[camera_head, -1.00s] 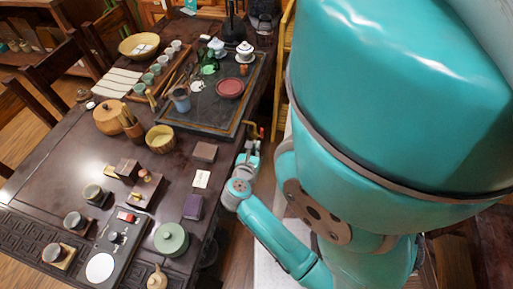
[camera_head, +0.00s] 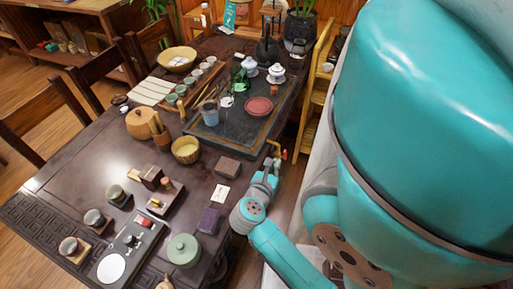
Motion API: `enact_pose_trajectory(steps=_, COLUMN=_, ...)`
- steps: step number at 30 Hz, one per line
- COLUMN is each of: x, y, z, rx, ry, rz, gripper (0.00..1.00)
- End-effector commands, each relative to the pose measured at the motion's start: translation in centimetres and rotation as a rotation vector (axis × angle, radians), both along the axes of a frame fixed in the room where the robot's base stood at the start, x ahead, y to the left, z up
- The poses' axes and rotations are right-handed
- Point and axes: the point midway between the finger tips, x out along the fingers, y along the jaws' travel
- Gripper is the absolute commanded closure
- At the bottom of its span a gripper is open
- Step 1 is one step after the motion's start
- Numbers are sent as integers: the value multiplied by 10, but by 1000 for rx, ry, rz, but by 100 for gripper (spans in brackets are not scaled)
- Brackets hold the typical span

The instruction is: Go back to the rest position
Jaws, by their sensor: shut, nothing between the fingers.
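My gripper (camera_head: 267,174) is at the end of my teal arm, beside the right edge of the dark tea table (camera_head: 95,170). It is shut and empty, small in the picture, and its fingers are hard to make out. It points away from me, toward the far end of the table. No object hangs from it. My arm's large teal links fill the right side of the view and hide what lies behind them.
The purple box (camera_head: 208,221), white card (camera_head: 220,194) and brown block (camera_head: 228,166) lie near the table's right edge. A brass tap-like piece (camera_head: 277,148) is close beyond my gripper. A yellow wooden rack (camera_head: 313,90) stands behind. Chairs line the left side.

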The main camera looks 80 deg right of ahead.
Motion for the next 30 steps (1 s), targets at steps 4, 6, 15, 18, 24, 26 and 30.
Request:
enact_pose_trajectory(steps=4, x=0, y=0, z=0, rx=0, ry=0, rz=0, gripper=100)
enact_pose_trajectory(steps=6, x=0, y=0, z=0, rx=0, ry=0, rz=0, gripper=100)
enact_pose_trajectory(steps=15, x=1, y=19, z=32, rx=-137, ry=279, rz=169, gripper=100)
enact_pose_trajectory(steps=18, x=10, y=39, z=60, rx=-267, ry=531, rz=313, gripper=100)
enact_pose_trajectory(steps=24, x=40, y=100, z=105, rx=-577, ry=1079, rz=584, gripper=100)
enact_pose_trajectory(steps=26, x=49, y=122, z=112, rx=-682, ry=1247, rz=654, gripper=100)
enact_pose_trajectory(steps=30, x=65, y=180, z=118, rx=-955, ry=1636, rz=788, gripper=100)
